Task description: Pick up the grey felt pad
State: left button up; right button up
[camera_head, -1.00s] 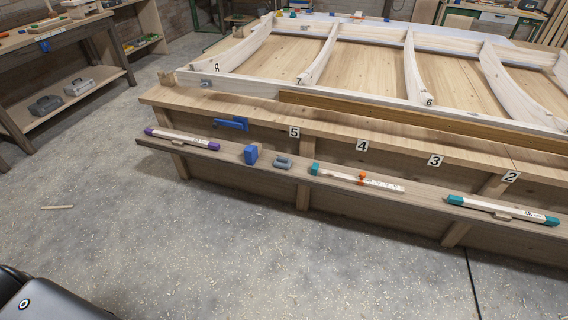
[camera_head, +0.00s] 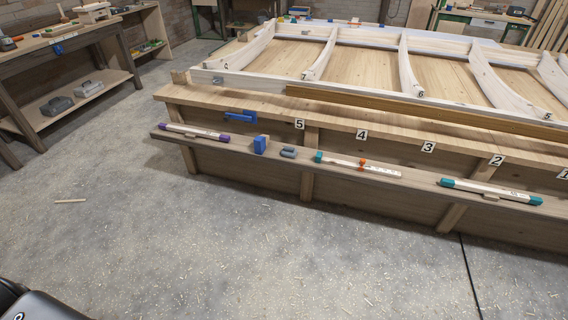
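A small grey piece (camera_head: 288,152) lies on the narrow wooden ledge (camera_head: 400,177) along the front of the big wooden bench. It may be the grey felt pad, but it is too small to tell its material. It lies just right of a blue block (camera_head: 260,144), with a small gap between them. Neither of my grippers is in view.
The ledge also bears a purple-ended bar (camera_head: 195,132), a teal-ended bar with an orange slider (camera_head: 355,164) and another teal-ended bar (camera_head: 490,192). A blue clamp (camera_head: 240,118) is above. Concrete floor (camera_head: 250,240) in front is mostly clear. A workbench (camera_head: 60,45) stands left.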

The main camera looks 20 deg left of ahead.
aim_at(288, 151)
jog(key=u, duration=0.55)
jog(key=i, duration=1.1)
jog(key=z, duration=0.15)
